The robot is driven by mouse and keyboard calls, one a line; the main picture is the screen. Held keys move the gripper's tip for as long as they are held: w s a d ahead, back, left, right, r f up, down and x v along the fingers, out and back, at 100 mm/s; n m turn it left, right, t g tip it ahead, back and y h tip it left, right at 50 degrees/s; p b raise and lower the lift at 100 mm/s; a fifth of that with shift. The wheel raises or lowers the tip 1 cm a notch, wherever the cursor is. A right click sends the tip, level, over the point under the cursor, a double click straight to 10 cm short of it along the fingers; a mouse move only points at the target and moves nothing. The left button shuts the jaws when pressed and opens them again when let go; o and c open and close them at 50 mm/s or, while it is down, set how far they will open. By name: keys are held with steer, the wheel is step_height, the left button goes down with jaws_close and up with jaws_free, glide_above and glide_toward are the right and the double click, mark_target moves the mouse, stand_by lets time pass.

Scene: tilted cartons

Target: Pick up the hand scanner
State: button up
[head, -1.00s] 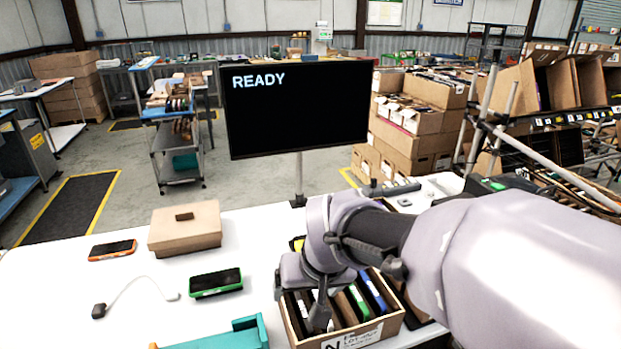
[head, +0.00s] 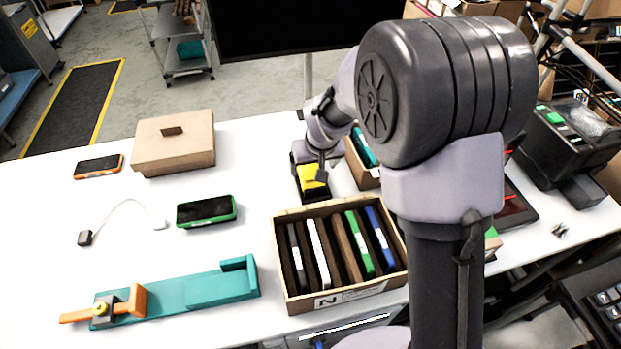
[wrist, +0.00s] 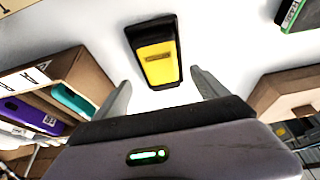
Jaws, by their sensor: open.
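The hand scanner, a black device with a yellow face (head: 312,183), lies on the white table just behind the open carton of upright devices. In the wrist view the scanner (wrist: 158,62) lies ahead of and roughly between my fingertips. My gripper (wrist: 161,78) is open and empty, one finger toward each side of the scanner, with no contact that I can see. In the head view my gripper (head: 318,160) is at the scanner's far side and hides part of it.
The open carton (head: 335,296) stands in front of the scanner. Another carton (head: 362,176) is close on its right. A lidded brown box (head: 175,150), a green-edged phone (head: 206,210), an orange-edged phone (head: 98,167) and a teal fixture (head: 190,292) are left. Some table between them is clear.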

mark_target(311, 173)
steer(key=b+x, duration=0.2)
steer(key=x, duration=0.3)
steer(key=shift+s+a, duration=0.15)
steer(key=shift+r, duration=0.1)
steer(key=shift+r, duration=0.1)
steer(key=c, duration=1.3)
